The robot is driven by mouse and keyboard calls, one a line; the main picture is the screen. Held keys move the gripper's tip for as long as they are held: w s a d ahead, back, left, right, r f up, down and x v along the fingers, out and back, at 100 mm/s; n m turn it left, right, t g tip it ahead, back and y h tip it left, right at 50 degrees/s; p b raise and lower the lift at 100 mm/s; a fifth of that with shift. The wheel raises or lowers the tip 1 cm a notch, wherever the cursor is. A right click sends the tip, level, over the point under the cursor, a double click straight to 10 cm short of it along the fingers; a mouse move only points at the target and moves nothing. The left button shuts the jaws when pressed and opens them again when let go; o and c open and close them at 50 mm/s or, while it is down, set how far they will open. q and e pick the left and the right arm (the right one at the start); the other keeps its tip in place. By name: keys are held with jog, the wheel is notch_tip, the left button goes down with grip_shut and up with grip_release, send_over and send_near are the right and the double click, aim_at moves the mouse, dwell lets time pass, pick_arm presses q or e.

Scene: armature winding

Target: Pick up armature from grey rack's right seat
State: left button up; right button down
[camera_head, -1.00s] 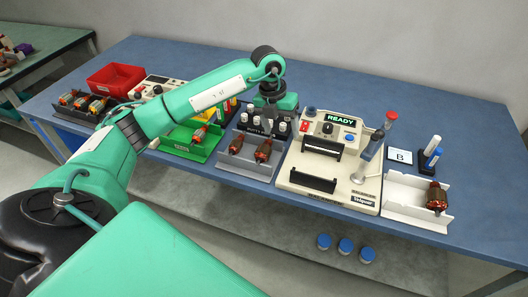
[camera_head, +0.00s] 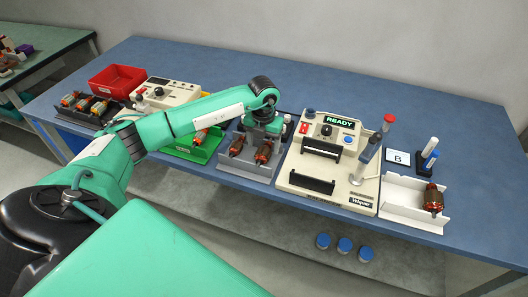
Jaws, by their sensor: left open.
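The grey rack (camera_head: 246,170) stands on the blue table and holds two copper-and-dark armatures. The right-seat armature (camera_head: 263,153) lies below my left gripper, its far end partly hidden. The left-seat armature (camera_head: 237,147) lies beside it. My left gripper (camera_head: 265,136) is open and points down, just above the far part of the right-seat armature. Its fingers are small and partly hidden, so I cannot tell whether they touch or surround it. My right gripper is out of view.
The winding machine (camera_head: 327,160), its display reading READY, stands close to the right of the rack. The green tray (camera_head: 190,152) is on the left under my forearm. A white tray (camera_head: 407,205) with one armature (camera_head: 433,200) is at far right. The back of the table is clear.

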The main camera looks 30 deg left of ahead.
aim_at(264, 148)
pick_arm(q)
notch_tip(264, 148, down, 2)
jog(key=shift+s+d+f+p, duration=0.1)
jog(key=shift+f+p, duration=0.15)
jog(key=shift+p, duration=0.1)
jog(key=shift+f, duration=0.55)
jog(key=c, duration=1.3)
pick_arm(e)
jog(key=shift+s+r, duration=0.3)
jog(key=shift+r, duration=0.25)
pick_arm(q)
jog(key=shift+r, duration=0.1)
